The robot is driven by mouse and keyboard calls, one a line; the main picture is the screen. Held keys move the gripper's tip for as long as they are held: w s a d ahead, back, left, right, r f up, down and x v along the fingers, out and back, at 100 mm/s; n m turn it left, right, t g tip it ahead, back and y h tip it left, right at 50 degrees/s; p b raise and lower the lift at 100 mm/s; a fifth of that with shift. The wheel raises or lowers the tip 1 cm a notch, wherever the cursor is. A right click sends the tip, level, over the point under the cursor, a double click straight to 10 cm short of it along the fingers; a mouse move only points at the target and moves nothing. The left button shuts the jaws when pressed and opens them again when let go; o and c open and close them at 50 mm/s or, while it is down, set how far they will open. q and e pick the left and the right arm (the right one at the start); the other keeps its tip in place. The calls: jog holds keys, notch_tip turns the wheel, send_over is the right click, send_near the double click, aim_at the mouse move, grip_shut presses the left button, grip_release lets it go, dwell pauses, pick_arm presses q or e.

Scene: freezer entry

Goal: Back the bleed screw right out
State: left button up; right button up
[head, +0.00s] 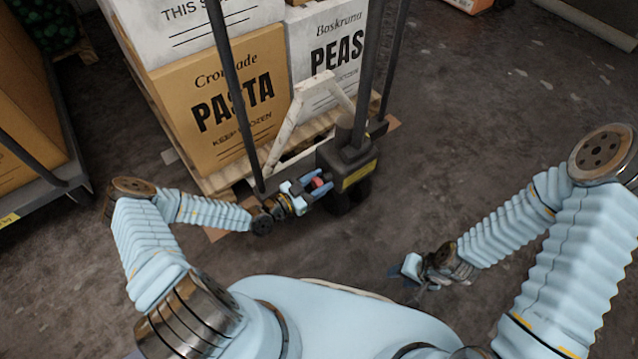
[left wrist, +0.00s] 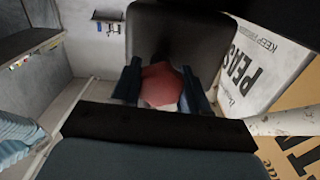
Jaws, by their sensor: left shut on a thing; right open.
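The bleed screw (head: 318,182) shows as a small red head on the near side of the dark pump body (head: 345,160) of a pallet truck. In the left wrist view the red screw head (left wrist: 161,84) sits between my two blue fingers, in front of the dark housing (left wrist: 178,38). My left gripper (head: 316,183) is shut on the screw head. The screw's shank and its hole are hidden, so I cannot tell how far it is out. My right gripper (head: 409,273) is open and empty, low over the floor, well right of the pump.
Behind the pump, a pallet carries a brown PASTA box (head: 222,100) and a white PEAS box (head: 335,62). Dark upright bars rise beside the pump. A dark cart (head: 45,195) stands at the left. The floor on the right is open.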

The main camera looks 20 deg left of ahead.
pick_arm(q)
jog(key=shift+d+r+n, duration=0.25)
jog(key=shift+r+n, duration=0.05)
dwell(0.4)
jog(key=o, duration=1)
jog(key=shift+o, duration=0.2)
jog(key=shift+a+f, duration=0.15)
jog(key=shift+s+a, duration=0.25)
jog(key=shift+a, duration=0.1)
jog(key=v, duration=1.3)
jog(key=shift+d, duration=0.1)
